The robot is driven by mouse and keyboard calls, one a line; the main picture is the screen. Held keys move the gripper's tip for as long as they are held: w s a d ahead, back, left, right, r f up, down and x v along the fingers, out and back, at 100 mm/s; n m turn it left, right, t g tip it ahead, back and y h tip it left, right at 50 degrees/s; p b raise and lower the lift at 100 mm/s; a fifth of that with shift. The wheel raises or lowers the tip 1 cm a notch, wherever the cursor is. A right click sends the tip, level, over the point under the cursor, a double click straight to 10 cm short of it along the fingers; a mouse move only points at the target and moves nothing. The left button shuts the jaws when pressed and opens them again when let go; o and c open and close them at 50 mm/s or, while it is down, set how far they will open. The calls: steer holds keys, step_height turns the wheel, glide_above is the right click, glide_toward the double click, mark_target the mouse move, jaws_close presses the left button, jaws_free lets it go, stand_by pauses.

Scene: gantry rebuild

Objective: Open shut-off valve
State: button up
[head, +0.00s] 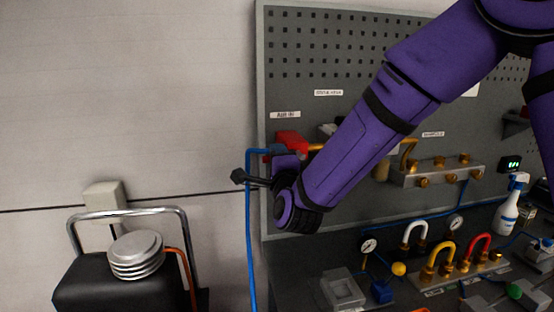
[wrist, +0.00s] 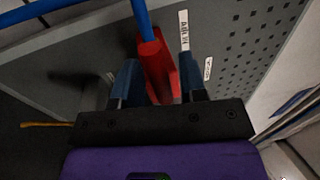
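The shut-off valve's red handle (head: 291,138) is on the left edge of the grey pegboard, below the "AIR IN" label (head: 285,115). In the wrist view, the red handle (wrist: 157,68) lies between the two blue fingers of my gripper (wrist: 160,75). The fingers stand apart on either side of it, and I see no clear grip on it. In the head view, my gripper (head: 278,152) is just below the red handle, and its fingers are partly hidden by the wrist. A blue hose (head: 249,220) runs up to the valve from below.
The bench below holds gauges (head: 369,246), coloured looped fittings (head: 440,258) and a spray bottle (head: 509,208). A black stool or cart (head: 95,290) with a silver stacked part (head: 136,255) stands left.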

steer(key=shift+s, duration=0.1)
steer(key=v, duration=1)
steer(key=shift+s, duration=0.3)
steer(key=shift+d, duration=0.1)
steer(key=s+d+r+n+g+h, duration=0.1)
steer(key=d+r+n+g, duration=0.3)
steer(key=d, duration=0.4)
steer(key=s+d+r+n+g+h, duration=0.1)
steer(key=d+r+n+g, duration=0.15)
steer(key=d+n, duration=0.4)
steer(key=s+d+n+g+h, duration=0.3)
steer(key=s+d+g, duration=0.4)
steer(key=s+d, duration=1)
steer(key=s+n, duration=0.1)
steer(key=s, duration=0.1)
steer(key=shift+s+g+h, duration=0.3)
steer(key=shift+s+g, duration=0.05)
steer(key=shift+s, duration=0.05)
